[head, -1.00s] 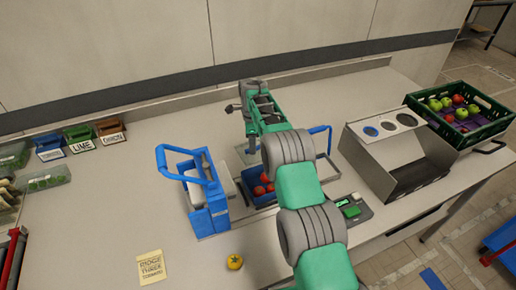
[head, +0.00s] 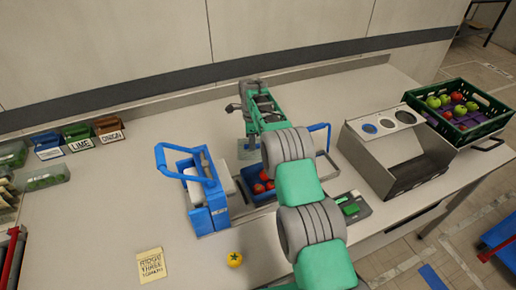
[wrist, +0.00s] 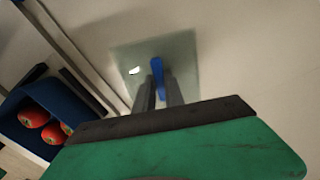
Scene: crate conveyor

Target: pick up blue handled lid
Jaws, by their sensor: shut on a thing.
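The lid (wrist: 182,50) is a clear, pale plate with a blue handle (wrist: 157,66), seen in the wrist view. My gripper (wrist: 158,84) is shut on the blue handle, with the two dark fingers on either side of it. In the head view a part of the lid (head: 248,149) shows below my gripper. My fingertips and the handle are hidden there behind my arm. I cannot tell whether the lid touches the counter.
A blue tray (head: 247,183) of red tomatoes sits in a blue-handled machine (head: 203,190) beside the lid. A grey three-hole chute (head: 370,160) and a green crate (head: 470,135) stand at right. A yellow fruit (head: 234,259) and a note (head: 150,265) lie in front.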

